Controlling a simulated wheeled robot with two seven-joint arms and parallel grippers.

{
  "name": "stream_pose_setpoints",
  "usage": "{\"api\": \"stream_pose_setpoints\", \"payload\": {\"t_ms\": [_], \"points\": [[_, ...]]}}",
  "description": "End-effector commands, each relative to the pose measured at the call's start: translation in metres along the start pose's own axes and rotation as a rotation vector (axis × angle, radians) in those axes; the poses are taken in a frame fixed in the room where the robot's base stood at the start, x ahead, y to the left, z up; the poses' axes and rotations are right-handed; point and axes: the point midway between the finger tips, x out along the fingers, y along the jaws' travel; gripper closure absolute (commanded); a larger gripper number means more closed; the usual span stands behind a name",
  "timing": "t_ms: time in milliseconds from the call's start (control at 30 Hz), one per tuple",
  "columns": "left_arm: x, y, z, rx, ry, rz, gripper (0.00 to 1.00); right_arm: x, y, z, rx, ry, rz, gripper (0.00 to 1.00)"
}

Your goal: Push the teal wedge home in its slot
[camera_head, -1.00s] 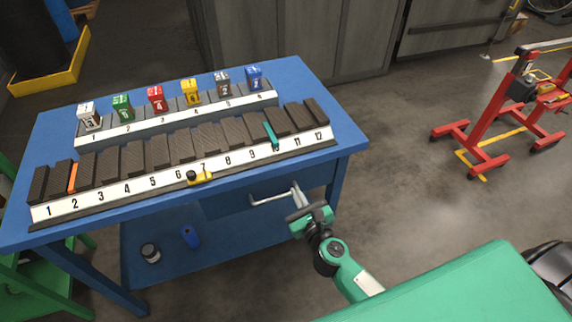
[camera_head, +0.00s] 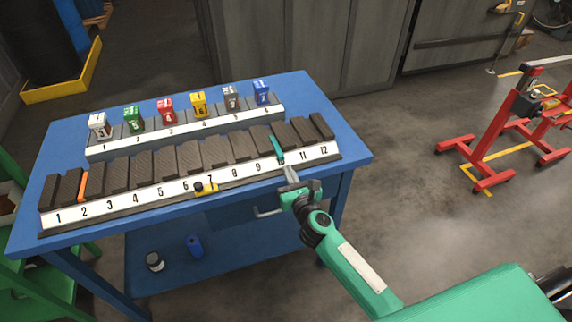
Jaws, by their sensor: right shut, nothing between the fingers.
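The teal wedge (camera_head: 277,147) stands in the numbered rack (camera_head: 130,202) at the slot around number 10, between dark blocks. Its near end sticks out toward the rack's front edge. My right gripper (camera_head: 289,172) is shut and empty, with its fingertips pointing at the wedge's near end. The fingertips are very close to the wedge; I cannot tell whether they touch it. The fingers hide the number strip below the wedge. My left gripper is not in view.
An orange wedge (camera_head: 82,186) stands near slot 2. A yellow piece with a black knob (camera_head: 205,188) sits at the rack front near 7. Several coloured numbered blocks stand on a rear rack (camera_head: 185,133). The blue table (camera_head: 352,157) has a drawer handle below its front edge.

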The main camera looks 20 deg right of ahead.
Motion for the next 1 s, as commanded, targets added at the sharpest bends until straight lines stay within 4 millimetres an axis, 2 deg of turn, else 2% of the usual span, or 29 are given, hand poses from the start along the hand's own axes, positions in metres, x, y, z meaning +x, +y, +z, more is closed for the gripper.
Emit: {"api": "stream_pose_setpoints", "payload": {"t_ms": [33, 200, 700, 1000], "points": [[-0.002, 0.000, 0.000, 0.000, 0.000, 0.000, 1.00, 0.008, 0.000, 0.002, 0.000, -0.001, 0.000, 1.00], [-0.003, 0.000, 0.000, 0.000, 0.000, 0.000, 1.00, 0.024, 0.001, 0.001, 0.000, 0.000, 0.001, 1.00], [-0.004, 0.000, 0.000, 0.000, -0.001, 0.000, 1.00, 0.031, 0.000, 0.000, 0.000, 0.000, 0.000, 1.00], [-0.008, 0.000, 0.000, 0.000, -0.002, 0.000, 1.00, 0.053, 0.000, 0.000, 0.001, 0.000, 0.000, 1.00]]}}
